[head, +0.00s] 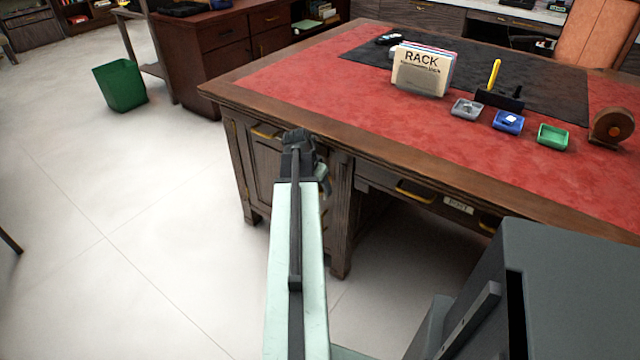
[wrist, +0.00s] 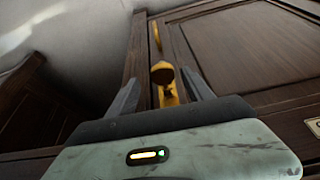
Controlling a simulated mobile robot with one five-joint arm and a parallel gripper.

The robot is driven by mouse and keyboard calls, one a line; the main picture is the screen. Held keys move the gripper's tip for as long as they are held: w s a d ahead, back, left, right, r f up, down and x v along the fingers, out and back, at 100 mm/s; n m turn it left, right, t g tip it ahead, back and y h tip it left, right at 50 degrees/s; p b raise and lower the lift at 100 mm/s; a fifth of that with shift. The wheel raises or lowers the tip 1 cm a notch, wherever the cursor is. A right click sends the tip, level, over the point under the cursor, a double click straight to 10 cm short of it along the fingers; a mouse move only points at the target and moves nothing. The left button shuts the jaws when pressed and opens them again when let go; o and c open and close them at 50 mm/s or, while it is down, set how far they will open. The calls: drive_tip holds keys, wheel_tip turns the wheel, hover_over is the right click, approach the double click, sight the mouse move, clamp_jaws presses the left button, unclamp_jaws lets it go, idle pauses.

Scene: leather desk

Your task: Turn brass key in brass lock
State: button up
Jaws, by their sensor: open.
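The brass key (wrist: 162,74) shows in the wrist view, with its rounded bow toward me. It stands in front of the brass lock (wrist: 168,98), a yellow plate on the dark wooden cabinet front; how deep the key sits is hidden. My gripper (wrist: 160,78) is open, with one finger to the left of the key and one to the right. Neither finger visibly touches it. In the head view my gripper (head: 298,138) is at the desk's left pedestal, and my arm hides the key and lock there.
The red-topped desk (head: 330,85) has a projecting wooden edge near my gripper. On it stand a rack (head: 420,80), a grey tray (head: 467,109), a blue tray (head: 508,122) and a green tray (head: 552,137). A green bin (head: 120,87) stands left; the pale floor between is clear.

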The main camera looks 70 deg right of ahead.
drive_tip(key=b+x, duration=0.6)
drive_tip(key=x, duration=0.1)
drive_tip(key=shift+f, duration=0.1)
